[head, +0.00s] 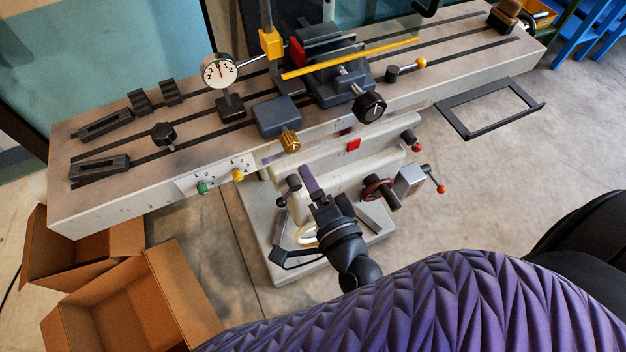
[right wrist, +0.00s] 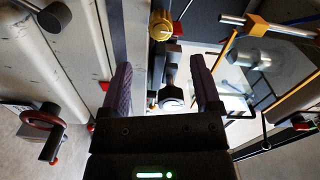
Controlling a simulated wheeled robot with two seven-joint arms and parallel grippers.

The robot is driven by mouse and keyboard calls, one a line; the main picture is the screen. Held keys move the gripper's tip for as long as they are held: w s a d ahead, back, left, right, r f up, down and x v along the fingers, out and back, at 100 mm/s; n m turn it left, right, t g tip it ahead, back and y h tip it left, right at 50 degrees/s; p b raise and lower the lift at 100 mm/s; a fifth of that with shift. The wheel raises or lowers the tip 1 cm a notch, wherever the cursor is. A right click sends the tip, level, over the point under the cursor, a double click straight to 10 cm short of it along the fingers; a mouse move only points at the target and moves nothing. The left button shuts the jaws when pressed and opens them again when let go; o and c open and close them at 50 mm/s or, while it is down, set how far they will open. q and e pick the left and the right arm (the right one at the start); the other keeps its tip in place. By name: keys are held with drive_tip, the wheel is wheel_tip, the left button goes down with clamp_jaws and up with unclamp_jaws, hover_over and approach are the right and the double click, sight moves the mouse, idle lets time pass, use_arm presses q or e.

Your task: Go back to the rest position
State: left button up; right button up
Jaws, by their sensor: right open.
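My right gripper (head: 312,184) is in front of the machine's table, below its front edge in the head view. In the right wrist view its two purple fingers (right wrist: 160,72) stand wide apart, with nothing held between them. A yellow knob (right wrist: 160,25) and dark machine parts show beyond the fingers there. My left gripper is in neither view.
The long machine table (head: 80,205) carries a dial gauge (head: 219,71), a vise (head: 335,65) and dark clamps. A red handwheel (head: 378,193) is right of my gripper. An empty black frame (head: 490,132) juts from the front. Open cardboard boxes (head: 128,308) stand lower left.

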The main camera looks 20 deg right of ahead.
drive_tip(key=shift+s, duration=0.3)
drive_tip(key=s+f+n+g+y, duration=0.1)
drive_tip(key=s+f+n+g, duration=0.3)
drive_tip(key=f, duration=0.5)
drive_tip(key=s+f+n+g+y, duration=0.1)
drive_tip(key=s+f+n+g, duration=0.3)
drive_tip(key=f, duration=0.5)
drive_tip(key=s+d+f+n+g+h, duration=0.1)
drive_tip(key=s+d+f+n+g, duration=0.2)
drive_tip(key=s+f, duration=0.3)
drive_tip(key=s+d+f+n+g+h, duration=0.1)
drive_tip(key=s+d+f+n+g, duration=0.2)
drive_tip(key=s, duration=1.1)
wheel_tip(320, 180, down, 5)
drive_tip(key=n+g, duration=0.3)
drive_tip(key=shift+d+r+n+h+b, duration=0.2)
drive_tip(key=shift+n+h+b, duration=0.1)
drive_tip(key=shift+h+b, duration=0.1)
drive_tip(key=shift+s, duration=0.1)
